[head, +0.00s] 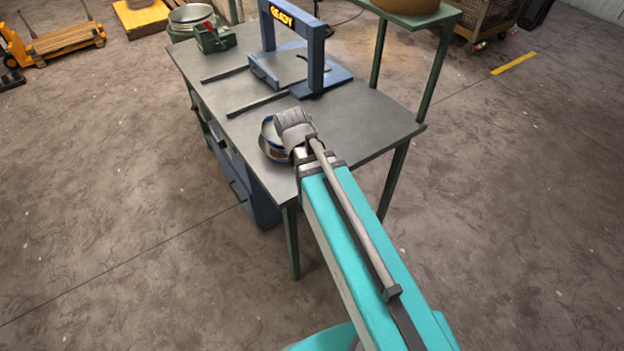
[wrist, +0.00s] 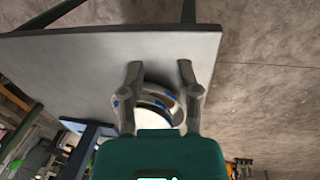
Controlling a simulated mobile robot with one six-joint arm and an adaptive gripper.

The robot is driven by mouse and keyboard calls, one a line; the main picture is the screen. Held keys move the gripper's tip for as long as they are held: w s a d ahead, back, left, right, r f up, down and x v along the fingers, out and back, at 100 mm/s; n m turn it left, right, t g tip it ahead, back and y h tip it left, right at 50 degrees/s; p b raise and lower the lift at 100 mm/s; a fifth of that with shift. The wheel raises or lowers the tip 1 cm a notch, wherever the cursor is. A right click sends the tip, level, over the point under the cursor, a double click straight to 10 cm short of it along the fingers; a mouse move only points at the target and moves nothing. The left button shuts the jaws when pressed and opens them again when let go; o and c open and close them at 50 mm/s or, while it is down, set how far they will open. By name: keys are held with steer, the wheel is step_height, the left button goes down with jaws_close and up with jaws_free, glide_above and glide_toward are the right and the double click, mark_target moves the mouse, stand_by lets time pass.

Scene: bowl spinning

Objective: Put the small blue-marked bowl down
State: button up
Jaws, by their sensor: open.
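The small bowl with blue marks (head: 270,145) is at the near part of the grey metal table (head: 362,122), partly hidden by my gripper (head: 292,125). In the wrist view the bowl (wrist: 150,117) shows its pale inside and blue patches on its rim. My gripper (wrist: 159,68) is open, with one finger on each side of the bowl. The fingertips reach past the bowl's rim over the table (wrist: 80,60). Whether a finger touches the bowl, and whether its base rests on the table, I cannot tell.
A blue frame machine (head: 315,55) marked "READY" stands on the table behind the bowl. A green device (head: 213,38) and a larger metal bowl (head: 190,14) are at the far left. A green shelf (head: 420,18) stands at the right. The table's front right is clear.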

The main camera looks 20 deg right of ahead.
steer(key=s+m+y, duration=0.1)
steer(key=s, duration=0.1)
steer(key=s+d+m, duration=0.1)
steer(key=s+m, duration=0.1)
steer(key=shift+s+d+f+g+y, duration=0.15)
steer(key=shift+s+g+y, duration=0.1)
steer(key=shift+g+y, duration=0.15)
steer(key=shift+w, duration=0.1)
steer(key=w+a+f+n+t+h+b, duration=0.1)
steer(key=w+a+n+t+h+b, duration=0.15)
steer(key=w+n, duration=0.45)
steer(key=w+a+f+n+t+h+b, duration=0.2)
steer(key=w+n+h+b, duration=0.2)
steer(key=w+n, duration=0.3)
steer(key=shift+w+a+r+n+t+h+b, duration=0.45)
steer(key=shift+w+a+r+n+t+b, duration=0.65)
steer(key=shift+a+n, duration=1.35)
steer(key=shift+w+a+r+n+t+h+b, duration=0.1)
steer(key=shift+w+a+n+t+h+b, duration=0.55)
steer(key=shift+w+a+n, duration=1.7)
steer(key=shift+w+a+r+n+t+h+b, duration=0.25)
steer(key=shift+w+a+r+n+t+b, duration=0.75)
steer(key=shift+n, duration=2.3)
